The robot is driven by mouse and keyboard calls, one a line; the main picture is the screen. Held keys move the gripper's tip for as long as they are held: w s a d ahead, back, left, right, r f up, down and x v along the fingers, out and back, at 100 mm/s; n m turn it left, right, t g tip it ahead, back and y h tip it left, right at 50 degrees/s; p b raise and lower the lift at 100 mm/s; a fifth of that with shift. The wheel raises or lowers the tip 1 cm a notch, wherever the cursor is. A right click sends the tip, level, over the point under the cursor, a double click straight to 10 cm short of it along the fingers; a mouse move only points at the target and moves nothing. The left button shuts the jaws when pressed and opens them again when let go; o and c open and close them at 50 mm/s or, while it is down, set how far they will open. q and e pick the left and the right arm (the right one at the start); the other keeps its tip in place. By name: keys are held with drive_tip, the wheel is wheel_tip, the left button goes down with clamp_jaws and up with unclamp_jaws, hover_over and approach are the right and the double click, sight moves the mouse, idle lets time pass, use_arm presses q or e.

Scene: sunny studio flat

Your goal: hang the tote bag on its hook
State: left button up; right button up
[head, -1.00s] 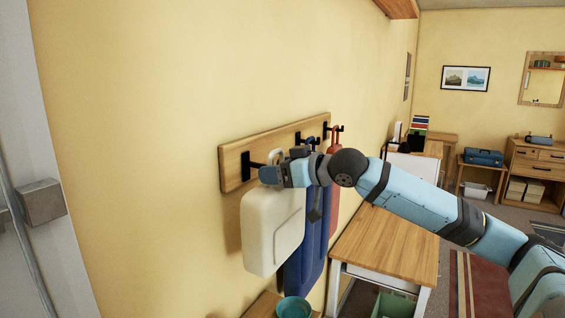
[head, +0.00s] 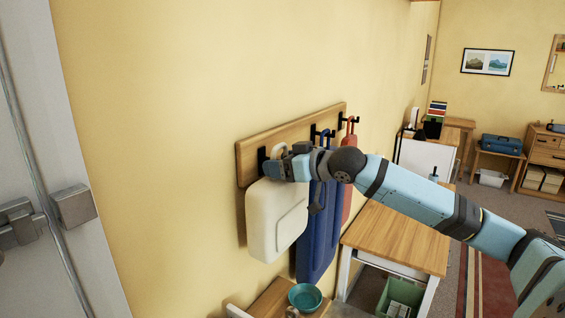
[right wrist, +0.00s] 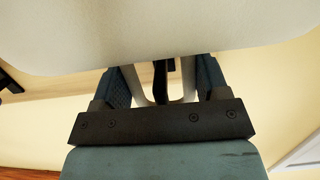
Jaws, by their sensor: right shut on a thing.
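The cream tote bag (head: 276,222) hangs upright at the left end of the wooden hook board (head: 250,152). My right gripper (head: 274,168) is shut on the bag's looped handle (head: 279,149), right at the black left hook (head: 262,158). In the right wrist view the bag (right wrist: 150,30) covers the top, and the handle (right wrist: 188,80) shows between the fingers (right wrist: 165,82). A dark hook part (right wrist: 164,80) shows within the handle loop. I cannot tell whether the handle rests on the hook. My left gripper is out of view.
A blue item (head: 318,230) and a red one (head: 348,185) hang on the hooks to the right. Below are a wooden bench (head: 268,300) with a teal bowl (head: 305,297) and a wood-topped table (head: 395,238). A door (head: 60,130) stands at the left.

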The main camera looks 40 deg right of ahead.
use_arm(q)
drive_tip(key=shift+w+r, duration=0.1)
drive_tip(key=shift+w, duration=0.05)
use_arm(e)
drive_tip(key=shift+r, duration=0.1)
use_arm(q)
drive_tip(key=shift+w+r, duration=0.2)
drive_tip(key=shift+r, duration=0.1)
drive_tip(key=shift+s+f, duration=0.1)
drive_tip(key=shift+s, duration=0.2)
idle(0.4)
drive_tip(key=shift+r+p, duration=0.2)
drive_tip(key=shift+p, duration=0.3)
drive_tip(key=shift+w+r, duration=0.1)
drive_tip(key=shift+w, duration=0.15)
use_arm(e)
drive_tip(key=shift+f, duration=0.25)
